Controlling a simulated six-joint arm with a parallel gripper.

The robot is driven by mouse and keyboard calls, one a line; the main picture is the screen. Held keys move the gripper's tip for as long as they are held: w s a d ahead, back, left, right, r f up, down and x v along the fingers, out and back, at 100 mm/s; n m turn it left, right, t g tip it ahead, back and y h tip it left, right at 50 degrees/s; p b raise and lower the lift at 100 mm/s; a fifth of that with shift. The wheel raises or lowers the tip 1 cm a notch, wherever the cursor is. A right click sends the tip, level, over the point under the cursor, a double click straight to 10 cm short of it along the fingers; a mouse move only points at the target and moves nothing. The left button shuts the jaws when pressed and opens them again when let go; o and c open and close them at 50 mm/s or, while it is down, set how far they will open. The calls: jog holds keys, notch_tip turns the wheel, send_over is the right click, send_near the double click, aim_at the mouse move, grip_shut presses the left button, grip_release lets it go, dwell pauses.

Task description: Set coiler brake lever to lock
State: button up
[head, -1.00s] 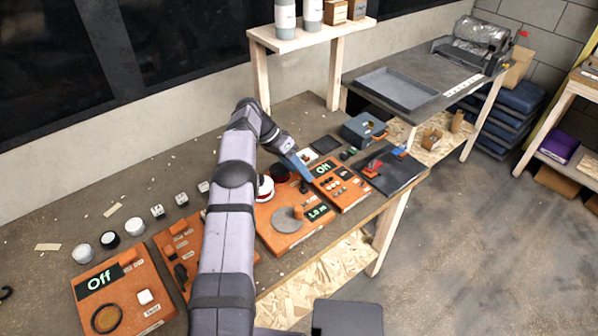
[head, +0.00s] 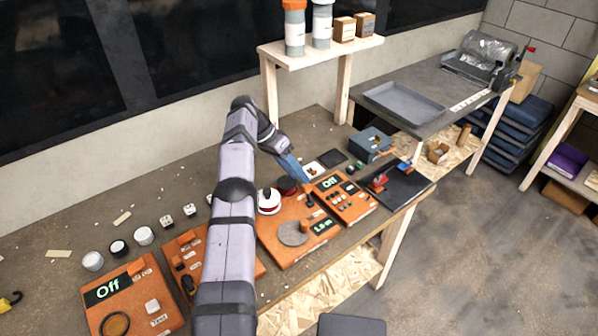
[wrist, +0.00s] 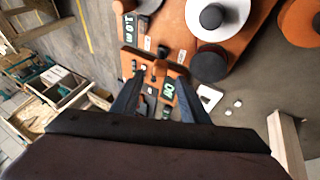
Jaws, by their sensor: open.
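An orange panel (head: 285,225) with a "1.0 m" display, a grey disc (head: 292,233) and red, white and dark round spools lies near the bench's front edge. My gripper (head: 306,181) is over the panel's right side, beside the "Off" panel (head: 345,199). In the wrist view my gripper (wrist: 156,85) is open, its blue-grey fingers apart with nothing clearly held.
More orange panels (head: 130,305) lie to the left. A blue-grey box (head: 370,143) and a dark tray (head: 405,187) stand to the right. A shelf (head: 320,50) with bottles rises behind. A further bench holds a grey tray (head: 403,103) and a clear-drum machine (head: 487,58).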

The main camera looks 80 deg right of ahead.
jog(key=shift+w+r+p, duration=0.25)
jog(key=shift+r+p, duration=0.25)
jog(key=shift+p, duration=0.3)
